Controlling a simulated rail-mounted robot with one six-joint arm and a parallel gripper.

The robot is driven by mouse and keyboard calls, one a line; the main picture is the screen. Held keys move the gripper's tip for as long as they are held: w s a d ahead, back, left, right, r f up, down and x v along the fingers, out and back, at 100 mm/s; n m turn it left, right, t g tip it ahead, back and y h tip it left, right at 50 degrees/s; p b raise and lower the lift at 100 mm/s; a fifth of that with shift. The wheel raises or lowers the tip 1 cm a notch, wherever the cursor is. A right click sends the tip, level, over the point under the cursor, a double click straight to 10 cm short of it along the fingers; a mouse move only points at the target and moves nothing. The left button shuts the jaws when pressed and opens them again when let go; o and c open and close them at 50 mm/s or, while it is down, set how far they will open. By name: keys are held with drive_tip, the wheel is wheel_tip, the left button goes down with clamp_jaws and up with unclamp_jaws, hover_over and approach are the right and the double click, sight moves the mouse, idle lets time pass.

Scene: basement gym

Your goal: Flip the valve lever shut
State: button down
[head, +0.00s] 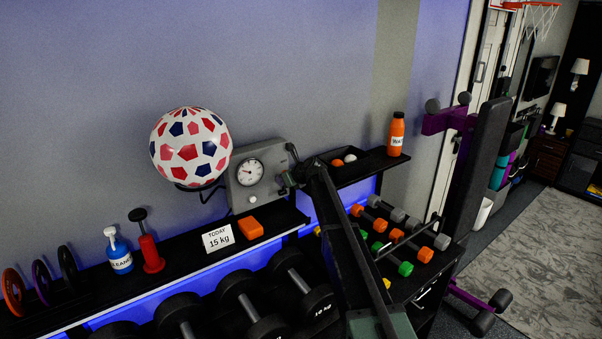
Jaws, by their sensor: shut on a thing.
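A grey valve panel (240,194) with a round white dial gauge (250,172) is fixed on the wall behind the shelf, right of a patterned ball. My arm reaches up from the bottom right. My gripper (287,181) is at the panel's right side, shut on the valve lever there. The jaws and my arm hide most of the lever, so its exact angle cannot be told. A small dark part (291,149) shows at the panel's upper right edge, just above my gripper.
The ball (190,148) sits left of the panel. An orange block (250,228), a "TODAY 15 kg" card (218,239), a red pump (149,254) and a spray bottle (118,251) stand on the shelf. A tray (345,180) and orange bottle (396,134) are right. Dumbbells fill the racks below.

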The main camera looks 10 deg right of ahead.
drive_tip(key=shift+w+g, duration=0.2)
drive_tip(key=shift+g, duration=0.2)
drive_tip(key=c, duration=0.9)
unclamp_jaws()
drive_tip(key=shift+a, duration=0.1)
drive_tip(key=p+v, duration=0.6)
drive_tip(key=v, duration=0.5)
drive_tip(key=shift+a+p, duration=0.15)
drive_tip(key=shift+p, duration=0.2)
